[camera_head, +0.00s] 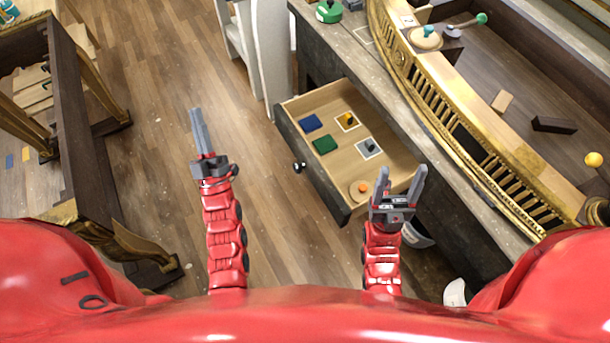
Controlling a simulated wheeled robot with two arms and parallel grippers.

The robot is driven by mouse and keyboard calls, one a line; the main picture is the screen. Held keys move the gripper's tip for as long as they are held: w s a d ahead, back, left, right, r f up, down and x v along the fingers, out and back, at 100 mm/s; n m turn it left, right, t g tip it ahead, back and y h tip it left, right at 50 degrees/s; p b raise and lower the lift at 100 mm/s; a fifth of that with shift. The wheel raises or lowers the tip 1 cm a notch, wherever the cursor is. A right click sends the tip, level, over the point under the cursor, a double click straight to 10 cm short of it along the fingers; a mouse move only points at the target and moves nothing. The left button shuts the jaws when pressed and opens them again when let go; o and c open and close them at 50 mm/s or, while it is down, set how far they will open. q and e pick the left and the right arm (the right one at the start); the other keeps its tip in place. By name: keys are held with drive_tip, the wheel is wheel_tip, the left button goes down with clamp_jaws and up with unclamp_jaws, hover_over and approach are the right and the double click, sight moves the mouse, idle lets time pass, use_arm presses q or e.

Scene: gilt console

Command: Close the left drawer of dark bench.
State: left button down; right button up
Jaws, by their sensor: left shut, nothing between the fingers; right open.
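The dark bench (352,62) runs diagonally along the right. One drawer (327,156) of it stands pulled out, with a pale wooden inside and a dark front. A black knob (299,168) sits on that front. Inside lie a blue square, a green square, pale tiles with small pieces, and an orange-topped round piece. My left gripper (196,112) is shut and empty, over the floor to the left of the drawer front, apart from it. My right gripper (404,172) is open and empty, above the near right corner of the drawer, partly hiding it.
A gilt console (440,105) with a railing stands on the bench side, holding loose blocks and knobbed pieces. A green object (329,11) sits on the bench top. A dark wooden frame table (75,120) stands at left. The wooden floor (160,70) between is clear.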

use_arm(q)
drive_tip(key=w+a+f+n+g+h, duration=0.1)
drive_tip(key=w+a+f+n+g, duration=0.3)
drive_tip(key=w+f+n+g, duration=0.5)
drive_tip(key=d+f+n+g+h, duration=0.1)
drive_tip(key=d+f+g+h, duration=0.3)
drive_tip(key=f, duration=0.7)
drive_tip(key=s+d+f+n+g+h, duration=0.35)
drive_tip(key=s+d+g+h, duration=0.55)
drive_tip(key=s+d, duration=0.4)
drive_tip(key=w+d+f+b, duration=0.1)
drive_tip(key=w+d+f, duration=0.1)
drive_tip(key=d, duration=0.3)
drive_tip(key=w+d+f+t+b, duration=0.1)
drive_tip(key=w+d+f, duration=0.2)
drive_tip(key=d+f, duration=0.1)
drive_tip(key=shift+w+d+f+h+b, duration=0.25)
drive_tip(key=shift+w+d+h+b, duration=0.05)
drive_tip(key=shift+d, duration=0.05)
